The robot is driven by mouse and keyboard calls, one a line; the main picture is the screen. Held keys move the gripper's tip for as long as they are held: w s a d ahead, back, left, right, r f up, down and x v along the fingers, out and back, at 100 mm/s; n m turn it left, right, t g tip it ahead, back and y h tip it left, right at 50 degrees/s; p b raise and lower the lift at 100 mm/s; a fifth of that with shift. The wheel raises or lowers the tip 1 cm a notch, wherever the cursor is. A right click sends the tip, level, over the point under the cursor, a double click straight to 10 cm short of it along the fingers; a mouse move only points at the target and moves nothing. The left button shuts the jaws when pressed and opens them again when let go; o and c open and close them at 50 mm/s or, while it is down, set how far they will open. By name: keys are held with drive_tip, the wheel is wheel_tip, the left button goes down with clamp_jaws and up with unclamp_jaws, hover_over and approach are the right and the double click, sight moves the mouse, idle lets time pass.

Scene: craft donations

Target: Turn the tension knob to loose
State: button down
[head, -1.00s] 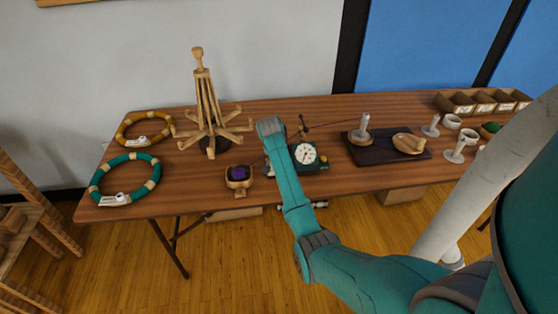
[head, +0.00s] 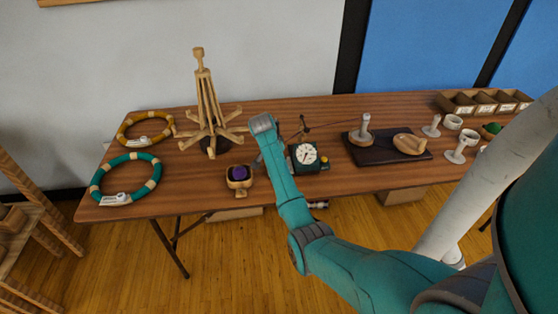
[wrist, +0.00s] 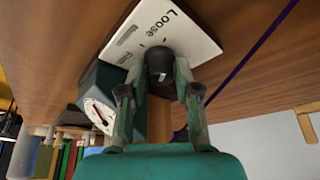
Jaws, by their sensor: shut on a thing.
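The tension knob (wrist: 160,62) is dark and round with a small pale mark on its end. It stands on a white plate (wrist: 190,38) printed "Loose", with other marks too small to read. My gripper (wrist: 161,74) has one finger on each side of the knob and is shut on it. The dark green device (head: 292,164) with a white dial (head: 306,153) stands beside it; the dial also shows in the wrist view (wrist: 99,115). In the head view my arm hides the knob and fingers.
A purple ball in a wooden holder (head: 238,182) sits just left of my arm. A wooden winder (head: 207,100) stands behind it. A purple strand (wrist: 235,70) crosses the wooden table (head: 280,190). A dark tray (head: 372,155) with wooden pieces lies to the right.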

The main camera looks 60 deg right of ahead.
drive_tip(key=c, duration=0.8)
unclamp_jaws()
drive_tip(key=shift+r, duration=0.1)
drive_tip(key=v, duration=1.1)
drive_tip(key=shift+a+r, duration=0.25)
drive_tip(key=shift+r, duration=0.05)
